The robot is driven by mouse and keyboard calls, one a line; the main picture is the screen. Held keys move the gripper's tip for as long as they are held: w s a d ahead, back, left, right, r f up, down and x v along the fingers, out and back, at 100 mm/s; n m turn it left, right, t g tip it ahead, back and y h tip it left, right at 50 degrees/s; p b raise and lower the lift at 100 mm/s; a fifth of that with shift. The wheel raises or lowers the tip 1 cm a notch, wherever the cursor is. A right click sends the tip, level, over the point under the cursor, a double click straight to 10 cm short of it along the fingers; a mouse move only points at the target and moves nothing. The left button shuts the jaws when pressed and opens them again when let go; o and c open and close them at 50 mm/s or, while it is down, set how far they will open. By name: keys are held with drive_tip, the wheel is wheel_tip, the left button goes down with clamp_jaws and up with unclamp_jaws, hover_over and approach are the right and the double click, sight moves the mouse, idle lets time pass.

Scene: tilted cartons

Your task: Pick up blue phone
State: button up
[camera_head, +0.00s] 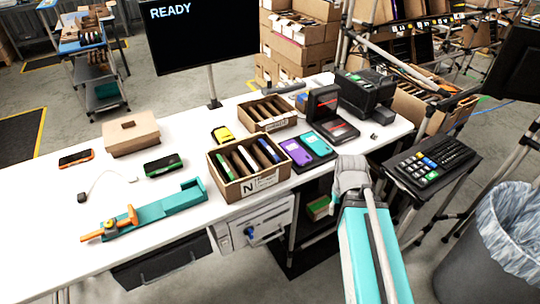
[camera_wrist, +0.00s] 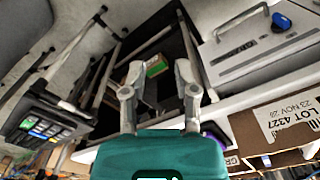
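A slim blue-edged phone (camera_head: 268,151) stands on edge in the near open carton (camera_head: 232,186), with dark, white-edged and green-edged items beside it. A teal-blue phone (camera_head: 317,144) lies flat on a dark pad right of the carton, next to a purple phone (camera_head: 297,152). My gripper (camera_head: 350,172) is off the table's front edge, right of the carton and apart from the phones. In the wrist view my gripper (camera_wrist: 159,72) has its fingers spread, with nothing held between them. That view shows the carton's labelled side (camera_wrist: 285,118), but no blue phone is clear.
A second carton (camera_head: 268,113) and a dark scanner-like device (camera_head: 322,104) stand behind. A teal tray (camera_head: 160,208), a brown box (camera_head: 130,134) and loose phones are at left. A keypad (camera_head: 432,163) and a bin (camera_head: 490,250) are at right. A drawer unit (camera_wrist: 262,50) is below the table.

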wheel_tip(320, 180, up, 15)
drive_tip(key=n+p, duration=0.7)
drive_tip(key=p, duration=0.8)
hover_over(269, 148)
drive_tip(key=shift+w+f, duration=0.1)
drive_tip(key=shift+f, duration=0.1)
drive_tip(key=shift+d+f+b, duration=0.1)
drive_tip(key=shift+b, duration=0.2)
wheel_tip(269, 148, down, 8)
drive_tip(key=b, duration=0.8)
drive_tip(key=shift+f, duration=0.2)
drive_tip(key=shift+f+b, duration=0.1)
drive_tip(key=shift+b, duration=0.2)
drive_tip(key=shift+f+b, duration=2.5)
